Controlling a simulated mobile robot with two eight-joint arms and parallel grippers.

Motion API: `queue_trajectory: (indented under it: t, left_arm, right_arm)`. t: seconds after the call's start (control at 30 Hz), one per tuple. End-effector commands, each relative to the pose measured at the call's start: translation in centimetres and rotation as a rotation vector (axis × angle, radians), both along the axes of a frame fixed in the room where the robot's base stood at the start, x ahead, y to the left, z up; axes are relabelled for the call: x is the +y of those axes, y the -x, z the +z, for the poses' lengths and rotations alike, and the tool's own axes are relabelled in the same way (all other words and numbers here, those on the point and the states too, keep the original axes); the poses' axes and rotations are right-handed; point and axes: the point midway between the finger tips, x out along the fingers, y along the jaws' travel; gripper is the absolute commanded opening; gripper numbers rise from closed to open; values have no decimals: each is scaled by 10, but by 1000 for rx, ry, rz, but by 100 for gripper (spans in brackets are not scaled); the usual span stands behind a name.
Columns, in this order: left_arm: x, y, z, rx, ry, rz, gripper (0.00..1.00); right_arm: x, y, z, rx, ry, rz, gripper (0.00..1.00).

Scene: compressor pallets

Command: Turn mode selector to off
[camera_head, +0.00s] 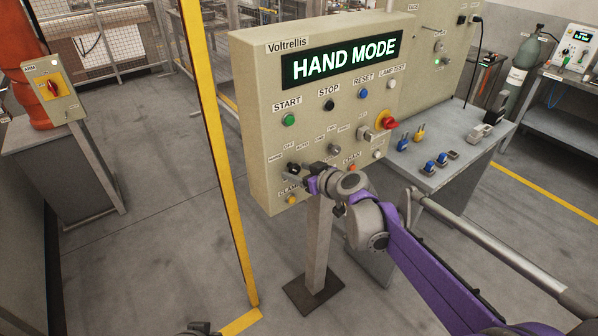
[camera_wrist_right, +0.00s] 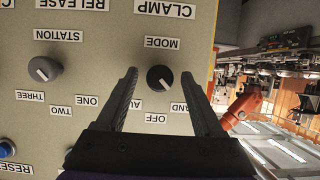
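The mode selector (camera_wrist_right: 160,78) is a round black knob with a pale pointer mark, under the MODE label in the upside-down right wrist view. Its pointer appears turned toward the HAND label, with OFF and AUTO beside it. The display (camera_head: 341,62) reads HAND MODE. My right gripper (camera_wrist_right: 159,82) is open, with one finger on each side of the knob and visible gaps between. In the head view my right gripper (camera_head: 298,178) is at the panel's lower left and largely hides the selector. My left gripper does not show clearly.
The Voltrellis panel (camera_head: 262,150) carries a grey station selector (camera_wrist_right: 45,69), several buttons and a red emergency stop (camera_head: 384,120). A yellow post (camera_head: 222,160) stands left of it. A bench (camera_head: 455,172) with padlocks is at the right.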

Motion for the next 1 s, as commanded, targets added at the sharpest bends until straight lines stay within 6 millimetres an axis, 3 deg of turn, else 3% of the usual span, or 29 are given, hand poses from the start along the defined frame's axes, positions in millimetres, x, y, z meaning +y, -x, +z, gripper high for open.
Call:
queue_trajectory:
  t: [0.03, 0.37, 0.73, 1.0]
  left_arm:
    - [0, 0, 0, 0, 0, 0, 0]
    - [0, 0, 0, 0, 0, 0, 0]
    - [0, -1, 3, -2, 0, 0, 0]
    - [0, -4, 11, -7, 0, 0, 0]
  right_arm:
    - [0, 0, 0, 0, 0, 0, 58]
    - [0, 0, 0, 0, 0, 0, 0]
    - [-1, 0, 1, 22, -31, 0, 0]
    - [-2, -1, 1, 117, -161, 0, 0]
